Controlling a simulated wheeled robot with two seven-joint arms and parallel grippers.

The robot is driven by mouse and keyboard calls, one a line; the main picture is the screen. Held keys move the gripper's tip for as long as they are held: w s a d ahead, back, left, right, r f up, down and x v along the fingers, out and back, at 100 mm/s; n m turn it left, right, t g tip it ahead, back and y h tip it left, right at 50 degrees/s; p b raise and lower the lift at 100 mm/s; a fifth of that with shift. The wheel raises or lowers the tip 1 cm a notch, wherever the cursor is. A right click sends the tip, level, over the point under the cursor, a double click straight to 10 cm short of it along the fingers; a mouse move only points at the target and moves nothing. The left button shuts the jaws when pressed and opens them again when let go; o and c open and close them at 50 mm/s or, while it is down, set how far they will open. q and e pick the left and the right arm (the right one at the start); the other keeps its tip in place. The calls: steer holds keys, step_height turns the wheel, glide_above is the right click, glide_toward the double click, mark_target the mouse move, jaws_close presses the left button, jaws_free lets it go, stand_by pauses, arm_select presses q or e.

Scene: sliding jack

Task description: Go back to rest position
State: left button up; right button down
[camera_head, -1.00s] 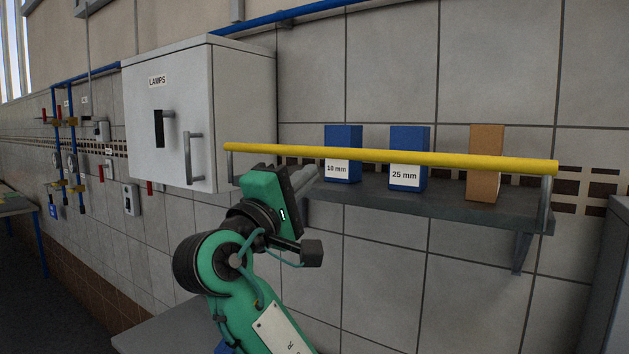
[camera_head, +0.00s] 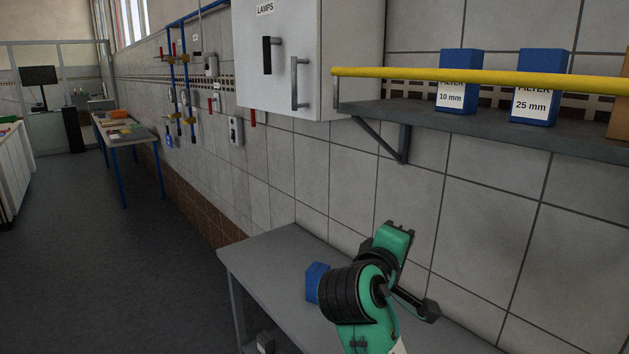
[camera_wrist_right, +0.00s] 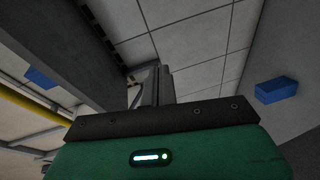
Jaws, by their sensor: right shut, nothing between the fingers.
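My right gripper (camera_head: 402,226) is above the grey table (camera_head: 262,262) and below the wall shelf, near the tiled wall. In the right wrist view its fingers (camera_wrist_right: 152,84) are together and hold nothing. A blue box (camera_head: 316,280) stands on the table, partly hidden behind my right arm; a blue box also shows at the right of the right wrist view (camera_wrist_right: 276,90), apart from the fingers. My left gripper is in neither view.
The shelf (camera_head: 420,118) with its yellow rail (camera_head: 400,74) holds blue filter boxes marked 10 mm (camera_head: 458,88) and 25 mm (camera_head: 535,92). A white LAMPS cabinet (camera_head: 285,80) hangs beside it. The floor (camera_head: 110,260) at left is clear.

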steer(key=s+d+f+m+g+y, duration=0.1)
steer(key=s+d+f+y, duration=0.15)
steer(key=f, duration=0.65)
steer(key=s+d+f+m+g+y, duration=0.15)
steer(key=s+f, duration=0.25)
steer(key=f, duration=0.5)
steer(key=s+d+f+g+y, duration=0.1)
steer(key=s+f+g, duration=0.15)
steer(key=f, duration=0.55)
steer(key=s+f+m+g+y, duration=0.2)
steer(key=s+f, duration=0.3)
steer(key=s, duration=0.3)
steer(key=s+d+f+m+g+y, duration=0.1)
steer(key=s+f, duration=0.4)
steer(key=s, duration=0.4)
steer(key=s+f+m+g+y, duration=0.2)
steer(key=s+f, duration=0.3)
steer(key=s, duration=0.3)
step_height(320, 180, down, 32)
steer(key=g, duration=0.1)
steer(key=s+d+f, duration=0.2)
steer(key=s+f, duration=0.7)
steer(key=s+d+f+g, duration=0.1)
steer(key=s+f, duration=0.8)
steer(key=s, duration=0.1)
steer(key=shift+d+f+n+g, duration=0.3)
steer(key=shift+d+n, duration=0.05)
steer(key=shift+s, duration=0.1)
